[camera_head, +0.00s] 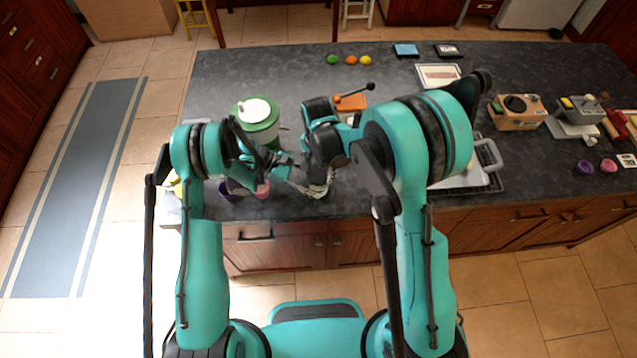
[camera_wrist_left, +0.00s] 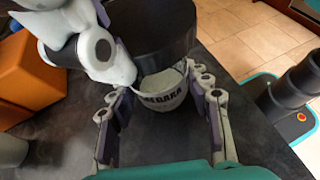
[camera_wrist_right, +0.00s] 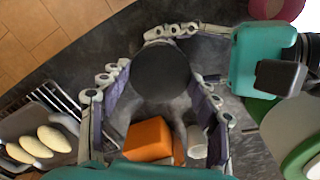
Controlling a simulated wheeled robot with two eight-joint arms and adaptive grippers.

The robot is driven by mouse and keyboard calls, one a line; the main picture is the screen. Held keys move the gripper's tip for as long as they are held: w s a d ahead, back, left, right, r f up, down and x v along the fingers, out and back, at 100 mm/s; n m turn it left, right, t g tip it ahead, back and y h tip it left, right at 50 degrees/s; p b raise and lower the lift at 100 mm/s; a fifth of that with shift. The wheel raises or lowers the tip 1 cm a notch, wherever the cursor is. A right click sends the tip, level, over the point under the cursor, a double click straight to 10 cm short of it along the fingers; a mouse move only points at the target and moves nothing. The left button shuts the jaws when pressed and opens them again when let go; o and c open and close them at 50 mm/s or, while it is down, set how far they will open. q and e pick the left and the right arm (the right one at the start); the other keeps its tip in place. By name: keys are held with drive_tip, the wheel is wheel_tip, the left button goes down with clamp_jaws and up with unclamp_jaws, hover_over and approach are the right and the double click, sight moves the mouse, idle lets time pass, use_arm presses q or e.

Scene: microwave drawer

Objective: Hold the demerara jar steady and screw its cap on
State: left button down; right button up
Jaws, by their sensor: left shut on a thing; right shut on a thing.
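The demerara jar (camera_wrist_left: 163,97) is pale with dark lettering and appears upright in the left wrist view. My left gripper (camera_wrist_left: 160,112) is shut around its body. The wide black cap (camera_wrist_left: 150,35) is over the jar's top, and it shows as a dark disc in the right wrist view (camera_wrist_right: 160,72). My right gripper (camera_wrist_right: 158,95) is shut on the cap's sides from above. I cannot tell whether the cap is seated on the rim. In the head view my arms and grippers mostly hide the jar and cap.
An orange block (camera_wrist_right: 148,140) stands close by on the dark counter (camera_head: 290,75). A green-and-white canister (camera_head: 258,122) is left of the grippers in the head view. A rack with pale loaves (camera_wrist_right: 40,140) is on the other side. Small fruits (camera_head: 351,60) lie at the back.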

drive_tip(key=o, duration=1.1)
